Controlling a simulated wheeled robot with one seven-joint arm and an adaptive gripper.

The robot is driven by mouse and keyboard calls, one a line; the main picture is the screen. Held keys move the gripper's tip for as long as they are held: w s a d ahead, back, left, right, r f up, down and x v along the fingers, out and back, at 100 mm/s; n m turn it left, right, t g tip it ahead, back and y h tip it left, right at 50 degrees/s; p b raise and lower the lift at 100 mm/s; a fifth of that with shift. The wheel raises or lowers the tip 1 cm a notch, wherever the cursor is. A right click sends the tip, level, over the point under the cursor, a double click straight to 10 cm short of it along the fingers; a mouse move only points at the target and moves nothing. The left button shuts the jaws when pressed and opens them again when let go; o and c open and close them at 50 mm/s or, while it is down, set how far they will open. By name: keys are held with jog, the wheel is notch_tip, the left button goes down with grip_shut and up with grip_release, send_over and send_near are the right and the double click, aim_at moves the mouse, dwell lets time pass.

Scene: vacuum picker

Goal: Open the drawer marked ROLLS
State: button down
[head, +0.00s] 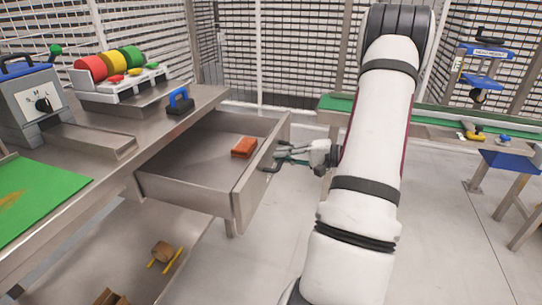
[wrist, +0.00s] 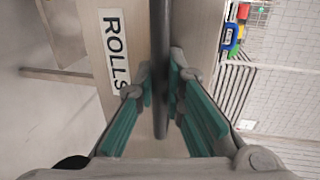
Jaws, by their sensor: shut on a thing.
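The steel drawer (head: 190,188) under the workbench stands pulled well out in the head view. An orange-red block (head: 244,147) lies inside it. The ROLLS label (wrist: 115,50) is on the drawer front in the wrist view. The dark bar handle (wrist: 160,60) runs between my fingers there; it also shows in the head view (head: 268,166) at the drawer front. My gripper (head: 283,156) is shut on the handle, with its teal finger pads on both sides of the bar in the wrist view (wrist: 160,95).
The steel bench (head: 207,98) holds a grey dial machine (head: 30,105), colored rolls (head: 110,63) and a blue-handled block (head: 180,101). A green conveyor (head: 336,103) and a blue-topped stand (head: 512,163) are at right. The floor (head: 450,250) right of my arm looks clear.

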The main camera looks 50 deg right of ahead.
jog(key=shift+s+d, duration=0.1)
jog(key=shift+s, duration=0.3)
jog(key=c, duration=1.7)
grip_release()
jog(key=shift+o, duration=0.2)
jog(key=v, duration=1.2)
